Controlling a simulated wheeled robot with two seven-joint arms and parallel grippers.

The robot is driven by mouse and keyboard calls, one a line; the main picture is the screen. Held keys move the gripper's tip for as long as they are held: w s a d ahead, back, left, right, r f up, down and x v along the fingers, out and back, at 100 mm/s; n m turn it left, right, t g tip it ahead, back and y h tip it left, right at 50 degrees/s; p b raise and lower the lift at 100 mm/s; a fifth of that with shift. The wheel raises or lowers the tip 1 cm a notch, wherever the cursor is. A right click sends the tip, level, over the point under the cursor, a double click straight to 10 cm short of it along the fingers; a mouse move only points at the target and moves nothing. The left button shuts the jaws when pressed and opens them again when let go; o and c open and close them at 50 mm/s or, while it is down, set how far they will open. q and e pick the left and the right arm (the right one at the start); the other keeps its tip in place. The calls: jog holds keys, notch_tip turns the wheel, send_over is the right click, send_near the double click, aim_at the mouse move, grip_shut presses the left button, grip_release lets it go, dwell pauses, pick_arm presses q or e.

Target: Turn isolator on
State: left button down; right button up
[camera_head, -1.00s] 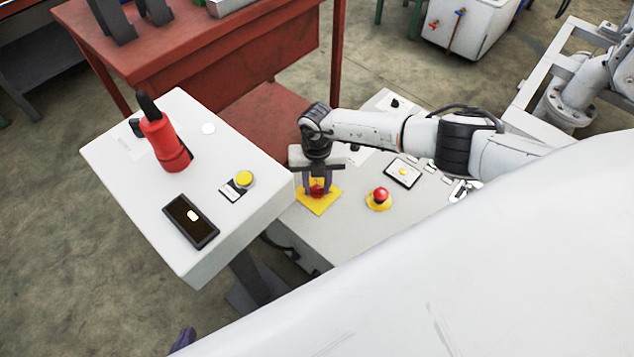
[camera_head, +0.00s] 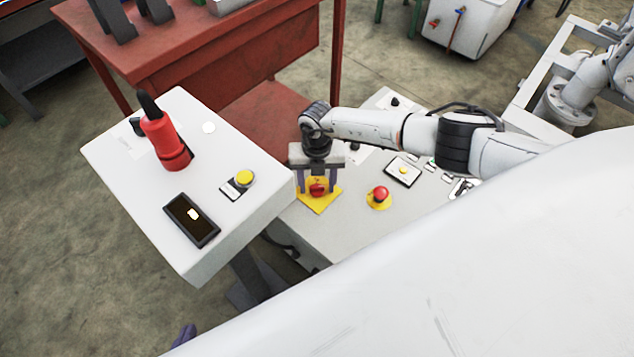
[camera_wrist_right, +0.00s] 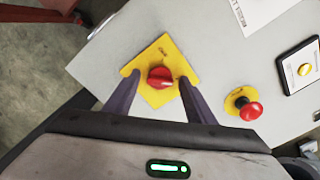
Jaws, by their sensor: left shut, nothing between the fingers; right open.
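The isolator is a red rotary knob (camera_head: 317,188) on a square yellow plate (camera_head: 318,204), on top of the lower light-grey cabinet. In the right wrist view the knob (camera_wrist_right: 158,79) sits near the middle of its yellow plate (camera_wrist_right: 158,98), with its grip ridge lying roughly sideways. My right gripper (camera_head: 316,191) points down over the knob, open, with one finger on each side. In the right wrist view the gripper's fingers (camera_wrist_right: 158,82) show gaps to the knob. My left gripper (camera_head: 184,337) shows only as a small purple part at the bottom edge, shut and empty, away from the cabinet.
A red mushroom button (camera_head: 380,194) on a yellow base stands right of the isolator. A raised grey box (camera_head: 225,215) at left carries a red handheld tool (camera_head: 165,143), a yellow button (camera_head: 244,178) and a dark display (camera_head: 190,220). A red table (camera_head: 200,60) stands behind.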

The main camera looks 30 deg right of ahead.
aim_at(317, 186)
notch_tip(317, 186, up, 10)
jog(key=p, duration=0.3)
dwell(0.5)
